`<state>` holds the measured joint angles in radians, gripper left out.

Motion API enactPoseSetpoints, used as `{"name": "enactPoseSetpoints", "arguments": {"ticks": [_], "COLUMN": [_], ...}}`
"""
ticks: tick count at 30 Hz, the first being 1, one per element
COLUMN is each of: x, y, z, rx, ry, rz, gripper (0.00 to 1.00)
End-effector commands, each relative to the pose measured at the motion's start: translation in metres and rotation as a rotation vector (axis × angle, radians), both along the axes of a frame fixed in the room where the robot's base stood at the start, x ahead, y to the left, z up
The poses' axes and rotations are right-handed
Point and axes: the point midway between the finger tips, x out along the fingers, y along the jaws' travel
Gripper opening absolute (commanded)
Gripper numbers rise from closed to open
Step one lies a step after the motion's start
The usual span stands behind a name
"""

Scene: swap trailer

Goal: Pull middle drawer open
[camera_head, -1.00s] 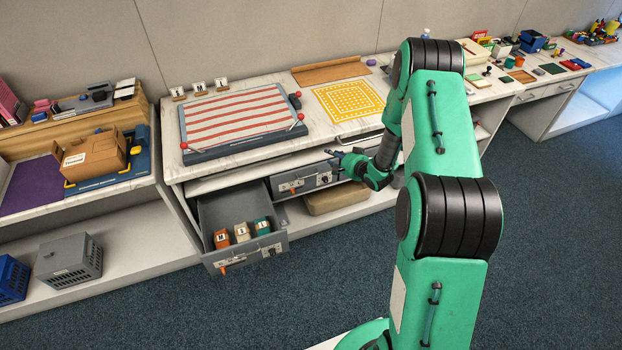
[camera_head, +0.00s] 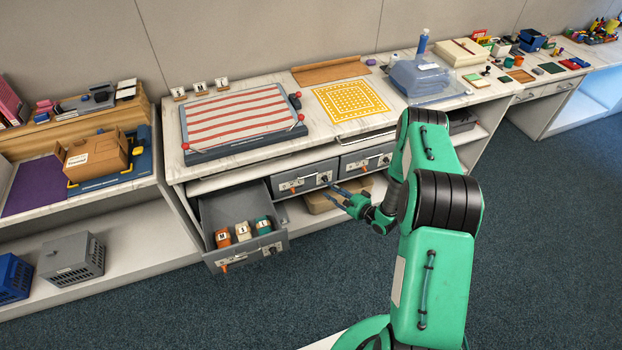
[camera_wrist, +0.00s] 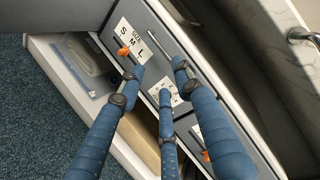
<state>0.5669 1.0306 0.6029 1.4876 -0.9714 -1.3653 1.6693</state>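The middle drawer (camera_head: 303,178) is a grey drawer front under the counter, shut, with a label, an orange tab and a dark knob. My gripper (camera_head: 334,188) is just in front of its right end, apart from it in the head view. In the wrist view, my gripper's (camera_wrist: 160,75) blue fingers are spread in front of a grey drawer front (camera_wrist: 150,20) marked S, M, L. A metal bar handle (camera_wrist: 160,45) lies near and between the fingertips; whether they touch it I cannot tell. The fingers hold nothing visible.
The left drawer (camera_head: 232,207) is pulled out, with several labelled blocks inside. The right drawer (camera_head: 366,160) is shut, close beside my arm. A brown box (camera_head: 325,203) sits on the shelf below. The counter (camera_head: 240,160) overhangs the drawers. The carpet in front is clear.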

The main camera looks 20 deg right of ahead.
Motion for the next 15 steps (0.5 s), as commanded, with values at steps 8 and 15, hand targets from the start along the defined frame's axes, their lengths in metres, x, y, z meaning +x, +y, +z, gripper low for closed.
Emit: {"name": "enactPoseSetpoints", "arguments": {"ticks": [8, 15], "x": [0.001, 0.013], "y": [0.001, 0.006], "z": [0.0, -0.003], "rx": [-0.002, -0.003], "ry": [0.0, 0.0], "rz": [0.0, 0.002], "gripper": [0.34, 0.34]}}
